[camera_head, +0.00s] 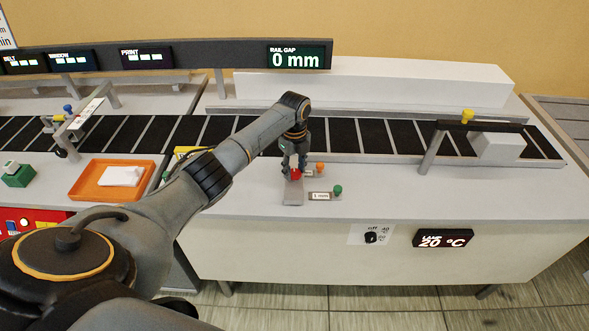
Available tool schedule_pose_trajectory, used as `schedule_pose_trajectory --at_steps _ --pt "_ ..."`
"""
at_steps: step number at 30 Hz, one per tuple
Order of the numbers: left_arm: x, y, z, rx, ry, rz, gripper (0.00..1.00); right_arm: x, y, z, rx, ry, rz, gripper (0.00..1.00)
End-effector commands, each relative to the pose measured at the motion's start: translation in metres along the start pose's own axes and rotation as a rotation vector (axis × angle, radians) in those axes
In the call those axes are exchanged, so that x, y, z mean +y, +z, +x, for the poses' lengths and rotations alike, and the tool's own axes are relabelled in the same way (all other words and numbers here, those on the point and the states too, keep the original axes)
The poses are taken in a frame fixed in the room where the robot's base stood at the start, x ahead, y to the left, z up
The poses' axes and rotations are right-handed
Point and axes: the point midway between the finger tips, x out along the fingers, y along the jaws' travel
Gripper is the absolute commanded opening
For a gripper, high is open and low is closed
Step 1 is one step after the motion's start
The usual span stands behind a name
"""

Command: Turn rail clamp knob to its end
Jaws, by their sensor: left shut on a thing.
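The red knob (296,174) stands on a small grey block on the bench in front of the conveyor. My left gripper (294,171) reaches down from above and is shut on this red knob; the fingers hide part of it. The display (297,57) above the belt reads "RAIL GAP 0 mm". My right gripper does not show.
An orange knob (320,167) and a green knob (338,189) stand close to the right of the gripper. The conveyor belt (350,136) runs behind, with a white box (501,147) at right. An orange tray (84,192) lies at left. The bench right of the knobs is clear.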

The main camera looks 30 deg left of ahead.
Motion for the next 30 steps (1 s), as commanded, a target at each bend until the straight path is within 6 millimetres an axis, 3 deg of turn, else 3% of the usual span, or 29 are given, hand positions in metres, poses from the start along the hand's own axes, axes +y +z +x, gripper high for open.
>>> schedule_pose_trajectory --at_steps 9,24,25,27,30 --pt "-0.0008 0.0001 -0.0010 0.000 -0.003 0.102 0.07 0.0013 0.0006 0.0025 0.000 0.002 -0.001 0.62" --pt "-0.0009 0.0002 -0.0013 -0.001 -0.003 0.119 0.07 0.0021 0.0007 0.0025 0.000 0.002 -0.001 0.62" --pt "-0.0009 0.0002 -0.0013 -0.001 -0.003 0.118 0.45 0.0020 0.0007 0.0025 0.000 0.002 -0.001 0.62" --pt "-0.0008 0.0002 -0.0012 -0.001 -0.003 0.118 0.59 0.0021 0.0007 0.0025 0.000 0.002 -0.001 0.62" --pt "-0.0006 0.0002 -0.0009 -0.001 -0.002 0.117 0.62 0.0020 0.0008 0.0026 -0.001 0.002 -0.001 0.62"
